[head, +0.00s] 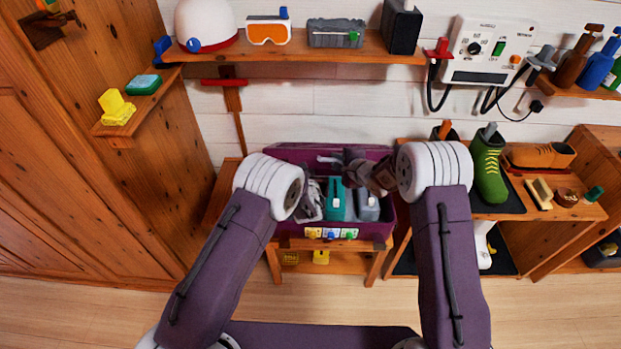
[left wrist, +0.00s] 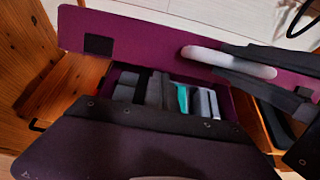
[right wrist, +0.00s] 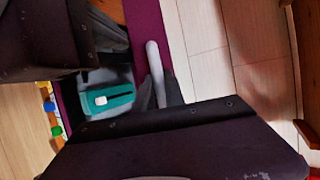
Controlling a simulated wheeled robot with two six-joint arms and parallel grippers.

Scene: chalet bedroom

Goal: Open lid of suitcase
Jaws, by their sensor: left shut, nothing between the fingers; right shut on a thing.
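The purple suitcase (head: 376,231) rests on a low wooden stand. Its lid is raised at the back, showing as a purple band (head: 292,151) in the head view and a long panel (left wrist: 140,38) in the left wrist view. My right gripper (head: 345,160) is shut on the lid's pale grey handle (right wrist: 155,62), also seen in the left wrist view (left wrist: 228,62). My left gripper (head: 312,203) is shut and empty, over the left part of the open case. A teal item (head: 335,202) and grey items lie inside. My arms hide parts of the case.
A wall shelf (head: 300,57) with a helmet, goggles and other things runs above the suitcase. A wooden rack (head: 560,208) with boots stands at the right. A wooden wall (head: 90,160) closes the left. The floor in front is clear.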

